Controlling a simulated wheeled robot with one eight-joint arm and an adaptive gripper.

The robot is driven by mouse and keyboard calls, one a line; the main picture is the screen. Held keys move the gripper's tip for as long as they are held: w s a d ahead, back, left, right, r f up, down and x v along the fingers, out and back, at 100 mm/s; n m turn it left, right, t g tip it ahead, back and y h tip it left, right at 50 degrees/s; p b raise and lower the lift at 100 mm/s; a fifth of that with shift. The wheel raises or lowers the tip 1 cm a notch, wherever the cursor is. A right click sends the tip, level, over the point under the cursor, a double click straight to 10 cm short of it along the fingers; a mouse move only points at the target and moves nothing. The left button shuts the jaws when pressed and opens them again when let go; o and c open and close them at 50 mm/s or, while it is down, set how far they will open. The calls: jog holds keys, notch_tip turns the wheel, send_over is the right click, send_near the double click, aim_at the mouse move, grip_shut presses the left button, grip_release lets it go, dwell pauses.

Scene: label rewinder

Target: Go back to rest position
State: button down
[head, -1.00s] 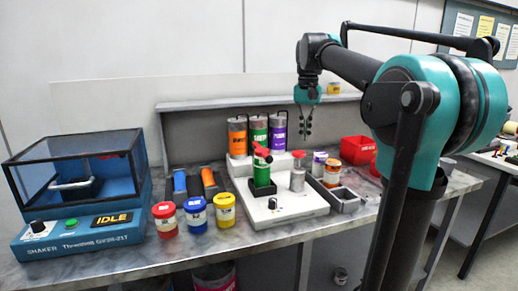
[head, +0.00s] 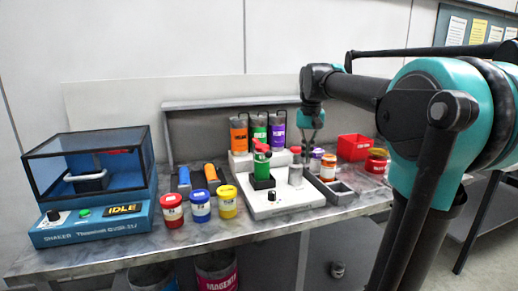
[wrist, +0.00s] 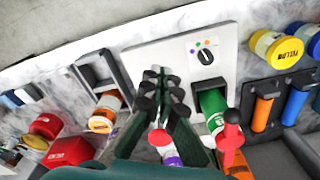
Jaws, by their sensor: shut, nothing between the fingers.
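My gripper (head: 309,153) hangs from the arm above the back of the bench in the head view, pointing down. In the wrist view its dark fingers (wrist: 163,80) are drawn together with nothing between them. Below and beside it is a white dispensing unit (head: 285,205) with a knob. A green bottle with a red top (head: 262,165) stands on this unit, and shows beside the fingers in the wrist view (wrist: 214,108). The gripper appears apart from these things, though the exact gap cannot be told.
A blue shaker (head: 90,185) reading IDLE stands at left. Red, blue and yellow jars (head: 200,207) line the front. Orange, green and purple canisters (head: 257,135) stand behind. A red bin (head: 353,148) and small jars (head: 328,168) lie right of the gripper.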

jog(key=s+d+f+t, duration=0.1)
jog(key=s+f, duration=0.6)
jog(key=f, duration=0.3)
jog(key=s+d+f+n+t, duration=0.1)
jog(key=s+f, duration=0.6)
jog(key=f, duration=0.3)
jog(key=s+d+f+n+t, duration=0.1)
jog(key=s+f, duration=0.5)
jog(key=f, duration=0.4)
jog(key=shift+s+d+f, duration=0.15)
jog(key=shift+s+f, duration=0.25)
jog(key=c, duration=2.2)
grip_release()
